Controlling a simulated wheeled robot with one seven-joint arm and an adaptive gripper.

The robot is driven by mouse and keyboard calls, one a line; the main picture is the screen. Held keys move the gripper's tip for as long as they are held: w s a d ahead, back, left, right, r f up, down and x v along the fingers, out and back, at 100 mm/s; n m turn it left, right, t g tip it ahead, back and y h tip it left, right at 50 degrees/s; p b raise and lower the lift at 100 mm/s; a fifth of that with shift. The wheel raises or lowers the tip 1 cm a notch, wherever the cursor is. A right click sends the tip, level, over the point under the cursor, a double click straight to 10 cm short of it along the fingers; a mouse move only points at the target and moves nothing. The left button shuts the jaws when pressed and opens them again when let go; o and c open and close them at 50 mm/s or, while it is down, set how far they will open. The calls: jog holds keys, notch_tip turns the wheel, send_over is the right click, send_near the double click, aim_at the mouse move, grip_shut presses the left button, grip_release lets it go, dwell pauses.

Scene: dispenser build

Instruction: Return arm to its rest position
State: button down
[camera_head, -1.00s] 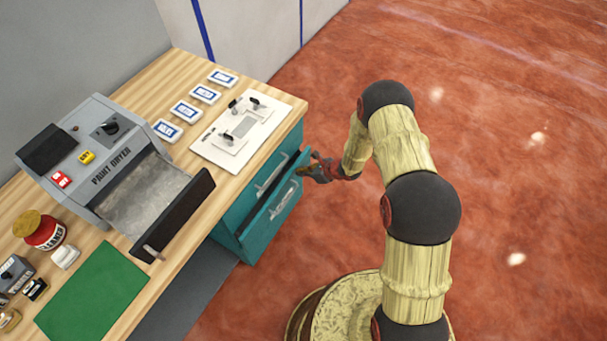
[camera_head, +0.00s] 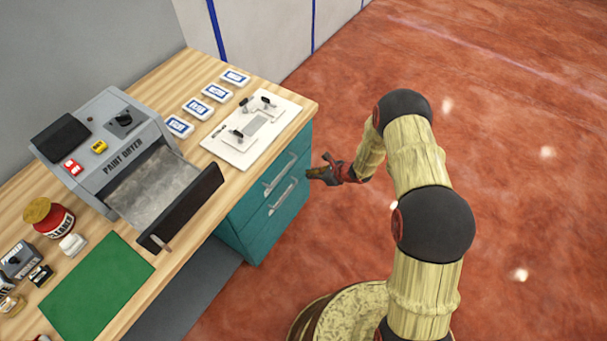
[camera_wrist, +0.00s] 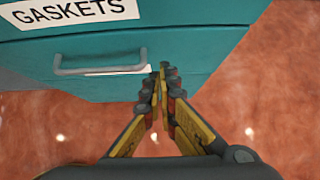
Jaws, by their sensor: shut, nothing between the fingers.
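My gripper (camera_head: 313,172) is shut and empty, to the right of the teal drawer cabinet (camera_head: 246,240) under the bench. In the wrist view its fingertips (camera_wrist: 163,75) meet just to the right of a grey drawer handle (camera_wrist: 100,68). That handle is on a teal drawer front under a white GASKETS label (camera_wrist: 70,12). The fingers hold nothing. I cannot tell whether the fingertips touch the drawer front. In the head view the two drawer fronts look flush with the cabinet. My arm is bent over the red floor.
The wooden bench (camera_head: 190,232) carries a paint dryer (camera_head: 110,150) with its tray out, a white fixture plate (camera_head: 230,155), several blue-and-white labelled cards, a green mat (camera_head: 95,285) and a red cleaner jar (camera_head: 52,222). The red floor (camera_head: 520,200) to the right is clear.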

jog(key=p+v, duration=0.2)
jog(key=v, duration=0.6)
jog(key=shift+d+r, duration=0.2)
jog(key=shift+r, duration=0.15)
jog(key=shift+w, duration=0.1)
